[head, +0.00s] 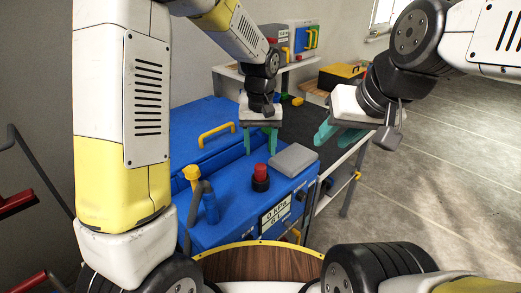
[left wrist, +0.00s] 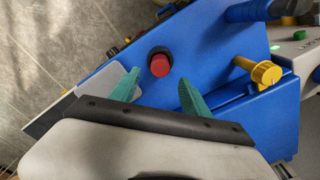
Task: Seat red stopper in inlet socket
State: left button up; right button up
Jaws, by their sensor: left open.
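The red stopper (head: 260,170) stands upright at a black round collar (head: 260,184) on top of the blue machine (head: 230,230). I cannot tell whether the collar is the inlet socket or how deep the stopper sits. In the left wrist view the red stopper (left wrist: 160,66) shows just beyond my open green fingers, near the middle of their gap, with the black collar (left wrist: 156,51) behind it. My left gripper (head: 261,152) is open, empty and above the stopper, apparently not touching it. My right gripper (head: 324,138) hangs to the right with its fingers apart and nothing between them.
A grey block (head: 295,159) lies beside the stopper. A yellow valve knob (head: 191,173) on a pipe and a yellow handle (head: 217,134) rise from the machine. A label plate (head: 276,213) is on its front. Shelves (head: 285,63) stand behind; floor at right is clear.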

pick_arm(q)
jog(key=s+a+r+t+h, duration=0.1)
jog(key=s+a+r, duration=0.3)
jog(key=r, duration=0.3)
jog(key=s+a+r+t+h, duration=0.1)
jog(key=s+a+r+t, duration=0.1)
jog(key=s+a+r, duration=0.3)
jog(key=s+a+r+t, duration=0.3)
jog(key=s+a, duration=0.2)
jog(key=s, duration=0.4)
jog(key=shift+s+m, duration=0.15)
jog(key=shift+m, duration=0.15)
jog(key=shift+a, duration=0.2)
dwell(0.5)
